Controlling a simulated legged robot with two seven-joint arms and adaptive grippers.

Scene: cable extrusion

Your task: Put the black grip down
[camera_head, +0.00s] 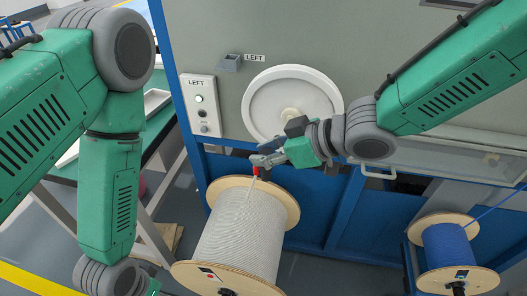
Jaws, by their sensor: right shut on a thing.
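My right gripper (262,161) reaches in from the right, above the top of a large spool of white cable (240,235). Its fingers are shut on a small red piece (256,171) at the end of the white cable, which rises from the spool. A small black block (297,125) shows at the top of the right gripper; I cannot tell whether it is the black grip or part of the gripper. My left arm comes down at the left, and its gripper is outside the picture.
A blue cable spool (447,247) is at the lower right. A green table (167,128) is at the left.

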